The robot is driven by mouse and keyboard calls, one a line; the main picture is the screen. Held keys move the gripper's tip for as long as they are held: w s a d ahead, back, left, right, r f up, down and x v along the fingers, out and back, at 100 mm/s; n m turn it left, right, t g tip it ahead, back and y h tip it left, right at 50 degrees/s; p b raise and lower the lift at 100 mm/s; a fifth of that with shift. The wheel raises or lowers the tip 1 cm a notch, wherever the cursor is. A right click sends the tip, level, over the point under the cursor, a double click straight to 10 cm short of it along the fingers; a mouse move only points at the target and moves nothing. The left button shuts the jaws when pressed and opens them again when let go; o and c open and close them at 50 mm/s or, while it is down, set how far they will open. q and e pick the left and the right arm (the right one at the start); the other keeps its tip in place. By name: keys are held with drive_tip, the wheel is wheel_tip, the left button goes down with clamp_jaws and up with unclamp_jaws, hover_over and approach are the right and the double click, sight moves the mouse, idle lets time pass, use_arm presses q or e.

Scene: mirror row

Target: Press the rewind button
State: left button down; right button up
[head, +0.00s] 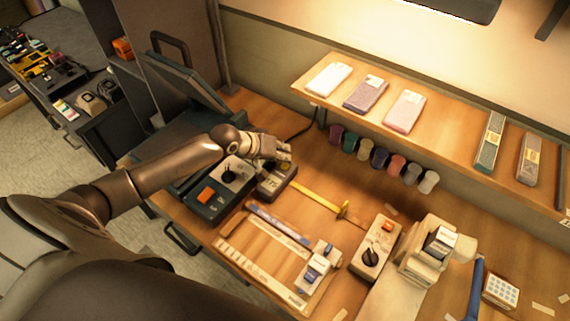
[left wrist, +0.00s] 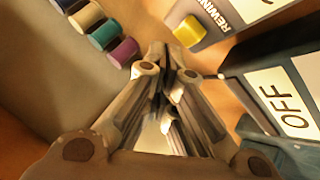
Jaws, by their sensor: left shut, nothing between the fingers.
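My left gripper (head: 287,152) is shut and empty, over the far end of the box. In the left wrist view the fingertips (left wrist: 164,52) point to the left of and below the yellow button, apart from it in the picture. My right gripper is not in view.
A dark box with an orange button (head: 206,195) and a dial sits left of the rewind box. Its "OFF" label (left wrist: 292,95) shows in the left wrist view. Several coloured spools (head: 380,158) hang under the shelf (head: 450,128). A beige box (head: 373,257) stands right.

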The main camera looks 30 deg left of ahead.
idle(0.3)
use_arm(q)
drive_tip(key=shift+f, duration=0.15)
drive_tip(key=shift+f, duration=0.3)
drive_tip(key=shift+f, duration=0.55)
idle(0.9)
drive_tip(key=shift+r, duration=0.1)
drive_tip(key=shift+r+p, duration=0.85)
drive_tip(key=shift+p, duration=0.05)
drive_tip(key=shift+r, duration=0.1)
